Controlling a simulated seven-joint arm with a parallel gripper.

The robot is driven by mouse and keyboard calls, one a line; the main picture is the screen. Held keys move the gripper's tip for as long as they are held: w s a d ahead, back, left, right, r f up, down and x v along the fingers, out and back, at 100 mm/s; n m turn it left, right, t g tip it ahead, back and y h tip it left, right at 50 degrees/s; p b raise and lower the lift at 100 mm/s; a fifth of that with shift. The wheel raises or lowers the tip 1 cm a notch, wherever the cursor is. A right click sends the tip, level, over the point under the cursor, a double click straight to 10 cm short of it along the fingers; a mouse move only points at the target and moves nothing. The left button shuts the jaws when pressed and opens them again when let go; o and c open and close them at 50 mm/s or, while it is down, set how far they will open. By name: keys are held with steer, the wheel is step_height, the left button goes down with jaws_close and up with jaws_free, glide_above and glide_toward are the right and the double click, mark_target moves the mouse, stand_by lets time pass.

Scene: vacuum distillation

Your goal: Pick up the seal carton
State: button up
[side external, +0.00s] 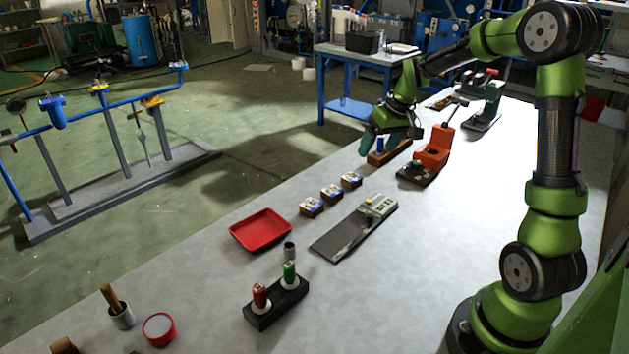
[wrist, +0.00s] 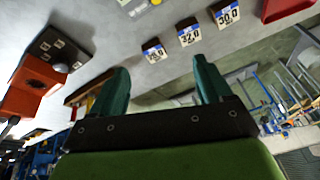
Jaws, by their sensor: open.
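Three small brown cartons with white and blue labels stand in a row on the grey bench: a near one (side external: 311,207), a middle one (side external: 331,193) and a far one (side external: 351,180). In the wrist view their labels seem to read 50.0 (wrist: 228,16), 32.0 (wrist: 189,36) and a blurred number (wrist: 153,51). I cannot tell which is the seal carton. My gripper (side external: 371,139) is beyond the row, above the bench near a wooden holder. In the wrist view my gripper (wrist: 162,72) has its teal fingers apart with nothing between them.
The wooden holder (side external: 377,158) with a blue item is close by my gripper. An orange-red device (side external: 434,152) stands right of it. A grey sealer-like device (side external: 345,235), red tray (side external: 261,230) and black bottle stand (side external: 262,318) lie nearer. Bare bench surrounds the cartons.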

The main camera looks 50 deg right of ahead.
steer(key=w+d+n, duration=0.2)
steer(key=w+d, duration=0.1)
steer(key=n, duration=0.1)
glide_toward(353, 177)
steer(key=x, duration=0.9)
steer(key=shift+f, duration=0.1)
steer(key=c, duration=1.1)
